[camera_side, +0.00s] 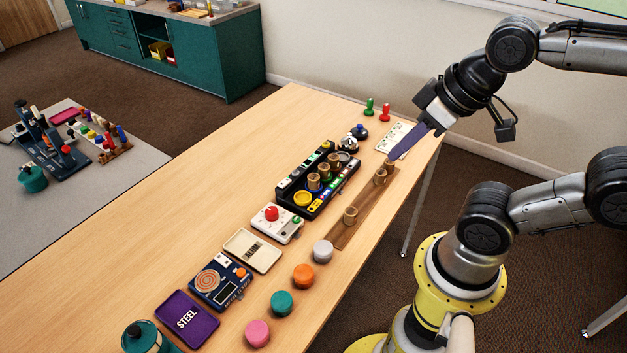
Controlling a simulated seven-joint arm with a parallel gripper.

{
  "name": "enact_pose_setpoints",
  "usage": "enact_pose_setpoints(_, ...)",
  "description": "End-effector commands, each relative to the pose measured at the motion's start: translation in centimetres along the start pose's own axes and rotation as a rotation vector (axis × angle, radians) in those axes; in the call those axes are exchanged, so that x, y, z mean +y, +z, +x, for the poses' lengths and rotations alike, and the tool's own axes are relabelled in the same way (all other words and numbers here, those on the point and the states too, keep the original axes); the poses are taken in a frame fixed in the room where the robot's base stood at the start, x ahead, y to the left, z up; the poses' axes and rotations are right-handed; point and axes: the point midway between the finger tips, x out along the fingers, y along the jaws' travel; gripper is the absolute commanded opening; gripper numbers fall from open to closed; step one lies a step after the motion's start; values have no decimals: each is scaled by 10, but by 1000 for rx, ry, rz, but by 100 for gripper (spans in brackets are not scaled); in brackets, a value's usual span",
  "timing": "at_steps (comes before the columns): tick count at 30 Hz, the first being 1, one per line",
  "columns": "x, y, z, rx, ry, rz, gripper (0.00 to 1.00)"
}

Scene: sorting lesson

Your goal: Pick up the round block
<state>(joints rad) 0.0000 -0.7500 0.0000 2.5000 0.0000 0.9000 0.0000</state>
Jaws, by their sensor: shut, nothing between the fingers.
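Several round pieces are in view, and I cannot tell which one the task calls the round block. Thick round discs in pink (257,333), teal (281,303), orange (303,277) and grey (323,251) lie in a row on the table. My gripper (393,157) is shut and empty. Its purple fingers point down-left, with tips close to the far cylinder; contact is unclear.
A black sorting tray (283,199) with more cylinders stands left of the strip. A white box with a red knob (264,225), a cream tray (237,243), a blue device (222,300) and a purple STEEL tray (207,306) line the table. The table's left side is clear.

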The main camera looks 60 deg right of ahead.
Motion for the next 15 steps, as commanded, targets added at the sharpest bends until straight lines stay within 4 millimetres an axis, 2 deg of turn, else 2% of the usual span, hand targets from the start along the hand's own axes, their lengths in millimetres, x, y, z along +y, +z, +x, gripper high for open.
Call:
enact_pose_setpoints(5,0,0,0,0,0,0,0)
enact_pose_setpoints(12,0,0,0,0,0,0,43)
enact_pose_setpoints(15,0,0,0,0,0,0,57)
